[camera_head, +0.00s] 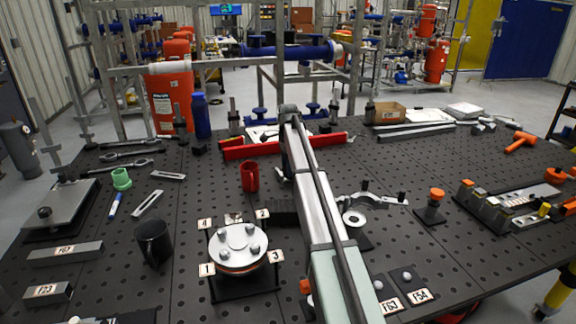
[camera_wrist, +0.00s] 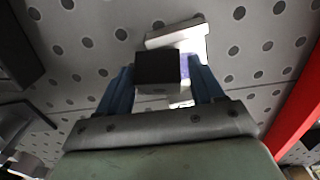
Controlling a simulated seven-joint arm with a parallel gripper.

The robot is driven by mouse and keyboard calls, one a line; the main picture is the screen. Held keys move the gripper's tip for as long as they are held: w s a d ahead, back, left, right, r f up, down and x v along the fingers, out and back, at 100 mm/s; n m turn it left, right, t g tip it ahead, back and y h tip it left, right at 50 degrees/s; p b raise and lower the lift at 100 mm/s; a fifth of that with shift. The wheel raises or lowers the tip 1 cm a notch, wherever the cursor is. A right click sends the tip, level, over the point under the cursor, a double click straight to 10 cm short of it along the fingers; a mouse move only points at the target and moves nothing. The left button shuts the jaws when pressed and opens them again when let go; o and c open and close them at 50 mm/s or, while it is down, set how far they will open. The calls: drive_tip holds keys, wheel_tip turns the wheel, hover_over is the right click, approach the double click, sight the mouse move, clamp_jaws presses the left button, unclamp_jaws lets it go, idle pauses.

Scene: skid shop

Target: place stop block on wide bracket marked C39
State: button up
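In the wrist view my gripper (camera_wrist: 160,72) has its two blue fingers on either side of a dark block (camera_wrist: 157,68), which looks like the stop block. The fingers appear closed on its sides. Beyond the block is a pale, flat-ended piece (camera_wrist: 178,34) with a bright white patch, partly hidden by the block. I cannot tell if the block touches it. No C39 mark is readable in either view, so I cannot tell which piece is the wide bracket. In the head view my arm hides the gripper and the block.
A red bar (camera_head: 236,152) lies across the table's far middle, and a red piece (camera_wrist: 293,100) shows at the wrist view's right. A red cup (camera_head: 249,177), a black mug (camera_head: 154,241) and a round flange (camera_head: 238,246) stand left of my arm. The perforated tabletop (camera_head: 460,265) has clear room at right.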

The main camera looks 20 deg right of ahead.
drive_tip(key=shift+o, duration=1.3)
wheel_tip(320, 180, up, 13)
drive_tip(key=shift+r, duration=0.1)
idle(0.6)
